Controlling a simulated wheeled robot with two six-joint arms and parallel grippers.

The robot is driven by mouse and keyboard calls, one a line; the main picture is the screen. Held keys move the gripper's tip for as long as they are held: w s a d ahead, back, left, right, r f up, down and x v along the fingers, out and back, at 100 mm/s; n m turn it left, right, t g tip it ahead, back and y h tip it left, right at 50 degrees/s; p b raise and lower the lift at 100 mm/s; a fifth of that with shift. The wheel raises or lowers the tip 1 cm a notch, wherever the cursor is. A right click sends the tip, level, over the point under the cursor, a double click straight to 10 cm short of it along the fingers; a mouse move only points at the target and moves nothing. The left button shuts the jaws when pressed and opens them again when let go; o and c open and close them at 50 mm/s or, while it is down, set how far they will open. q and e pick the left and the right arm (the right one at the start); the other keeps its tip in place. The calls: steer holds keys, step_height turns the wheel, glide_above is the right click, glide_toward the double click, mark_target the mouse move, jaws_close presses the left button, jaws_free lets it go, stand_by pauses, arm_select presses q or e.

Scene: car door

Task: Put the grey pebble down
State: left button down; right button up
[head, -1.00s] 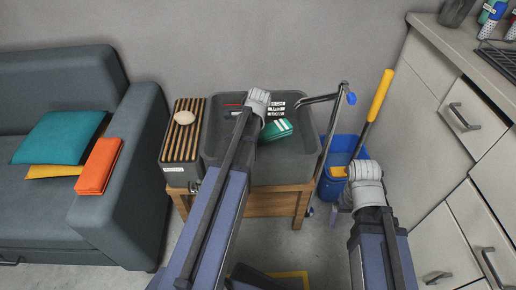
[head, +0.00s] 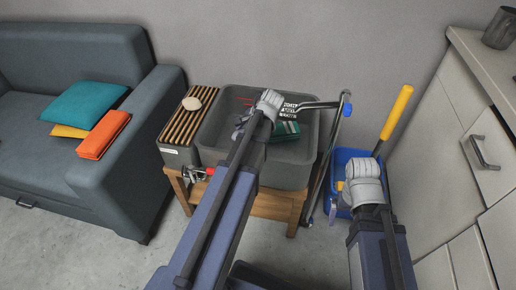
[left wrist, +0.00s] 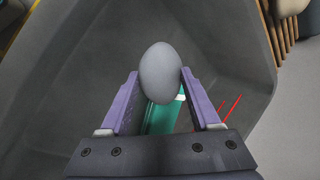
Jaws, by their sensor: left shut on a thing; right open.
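The grey pebble (left wrist: 160,73) is a smooth egg shape held between the two purple fingers of my left gripper (left wrist: 160,78) in the left wrist view. The grey tub (head: 291,176) lies below it, and the pebble looks to be over the tub's inside. In the head view my left gripper (head: 241,128) shows only in part beside its white wrist, and the pebble cannot be made out there. My right gripper (head: 362,184) is in front of the blue bucket (head: 345,157); its fingers are mostly hidden by its wrist.
A slatted box (head: 180,125) beside the tub carries a pale stone (head: 192,104). The tub stands on a wooden stand (head: 272,205) and holds a green packet (head: 288,129) and red sticks (head: 244,101). A sofa (head: 120,190) is left, cabinets (head: 465,180) right.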

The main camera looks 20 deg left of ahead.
arm_select(q)
steer(key=shift+f+b, duration=4.85)
steer(key=shift+f, duration=0.1)
steer(key=shift+f, duration=0.2)
steer(key=shift+c, duration=1.9)
jaws_free()
steer(key=shift+r, duration=0.15)
steer(key=shift+r, duration=0.3)
steer(key=p+v, duration=1)
steer(key=v, duration=0.1)
steer(key=shift+d+r, duration=0.15)
steer(key=shift+d, duration=0.1)
